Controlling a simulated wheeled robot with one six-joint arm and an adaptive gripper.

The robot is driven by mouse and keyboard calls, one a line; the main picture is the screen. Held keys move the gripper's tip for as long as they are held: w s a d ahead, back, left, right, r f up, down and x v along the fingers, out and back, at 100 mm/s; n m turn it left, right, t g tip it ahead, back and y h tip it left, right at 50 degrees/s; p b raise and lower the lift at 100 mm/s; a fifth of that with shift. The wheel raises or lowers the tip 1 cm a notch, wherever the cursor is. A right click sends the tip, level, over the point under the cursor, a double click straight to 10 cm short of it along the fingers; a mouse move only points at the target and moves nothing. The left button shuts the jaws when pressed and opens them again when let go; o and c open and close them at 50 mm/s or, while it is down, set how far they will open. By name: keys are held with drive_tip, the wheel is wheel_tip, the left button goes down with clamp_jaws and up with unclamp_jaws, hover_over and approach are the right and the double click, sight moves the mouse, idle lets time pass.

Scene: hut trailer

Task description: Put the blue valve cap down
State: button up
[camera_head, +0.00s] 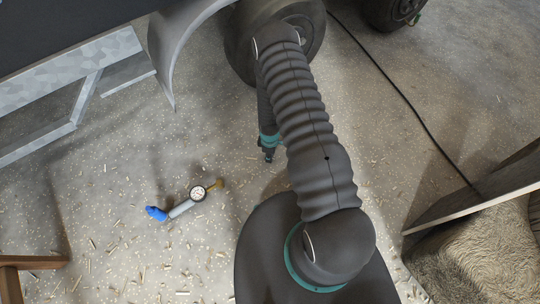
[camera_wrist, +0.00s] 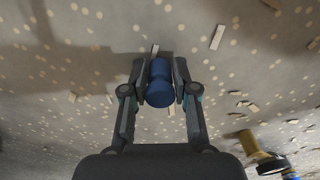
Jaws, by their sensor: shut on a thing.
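The blue valve cap (camera_wrist: 160,85) is between the two fingers of my gripper (camera_wrist: 161,82) in the wrist view. It is a short dark blue cylinder, and the fingers are shut on it from both sides. The speckled floor lies behind it. I cannot tell whether the cap touches the floor. In the head view my gripper (camera_head: 268,154) points down over the floor near the wheel, and the cap cannot be made out there.
A pressure gauge (camera_head: 198,193) with a blue end lies on the floor to the left; part of it (camera_wrist: 262,158) shows at the wrist view's lower right. A trailer wheel (camera_head: 310,30) and curved fender (camera_head: 166,50) are near. A black cable (camera_head: 410,108) crosses the right. Wood chips litter the floor.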

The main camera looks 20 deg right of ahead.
drive_tip(key=shift+f, duration=0.4)
drive_tip(key=o, duration=0.8)
drive_tip(key=shift+c, duration=0.2)
drive_tip(key=shift+r, duration=0.2)
